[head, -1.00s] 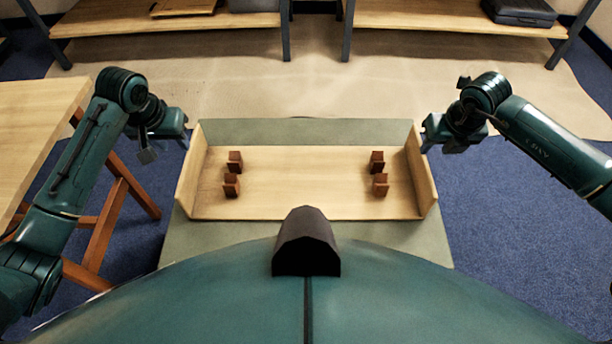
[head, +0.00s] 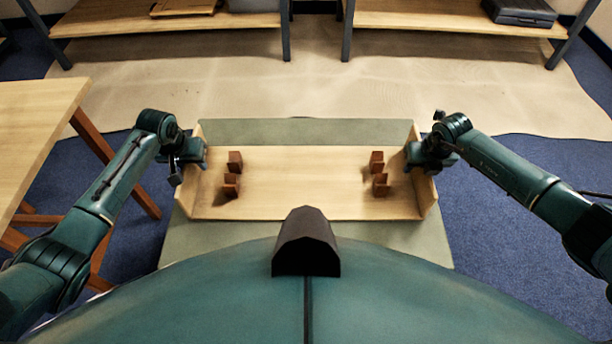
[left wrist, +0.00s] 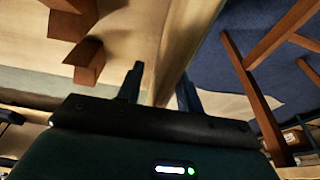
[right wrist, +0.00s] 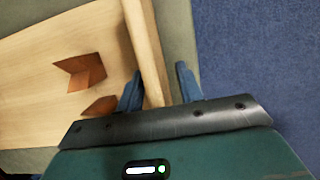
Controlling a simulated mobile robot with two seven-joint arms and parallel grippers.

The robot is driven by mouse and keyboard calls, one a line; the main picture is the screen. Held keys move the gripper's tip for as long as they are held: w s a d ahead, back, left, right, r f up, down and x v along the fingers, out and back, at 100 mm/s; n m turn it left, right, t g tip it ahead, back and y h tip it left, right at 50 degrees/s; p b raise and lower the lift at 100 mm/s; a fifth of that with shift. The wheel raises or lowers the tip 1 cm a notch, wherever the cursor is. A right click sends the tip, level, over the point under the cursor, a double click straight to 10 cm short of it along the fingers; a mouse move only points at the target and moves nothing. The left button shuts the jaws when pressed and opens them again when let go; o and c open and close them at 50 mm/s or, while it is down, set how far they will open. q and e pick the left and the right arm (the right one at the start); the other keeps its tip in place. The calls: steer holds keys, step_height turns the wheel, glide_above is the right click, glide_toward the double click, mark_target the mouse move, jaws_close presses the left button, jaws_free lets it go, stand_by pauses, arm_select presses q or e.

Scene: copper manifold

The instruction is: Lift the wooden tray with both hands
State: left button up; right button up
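The wooden tray (head: 300,180) lies level on a grey-green surface, with raised walls at its left and right ends. My left gripper (head: 187,170) is at the left end wall. In the left wrist view, its two fingers (left wrist: 160,88) are apart, one on each side of that wall (left wrist: 172,50). My right gripper (head: 420,165) is at the right end wall. In the right wrist view, its fingers (right wrist: 159,88) are spread with the wall (right wrist: 148,50) between them. Gaps show beside the wall at both grippers, so neither looks clamped.
Several small brown blocks stand on the tray in a left pair (head: 233,172) and a right pair (head: 378,172). The grey-green surface (head: 300,132) shows behind and before the tray. A wooden table (head: 35,125) stands at the left. Shelves (head: 180,24) are at the back.

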arm_select(q)
steer(key=shift+c, duration=0.6)
arm_select(e)
steer(key=shift+c, duration=0.6)
arm_select(q)
jaws_close()
arm_select(e)
jaws_close()
steer(key=shift+r, duration=0.1)
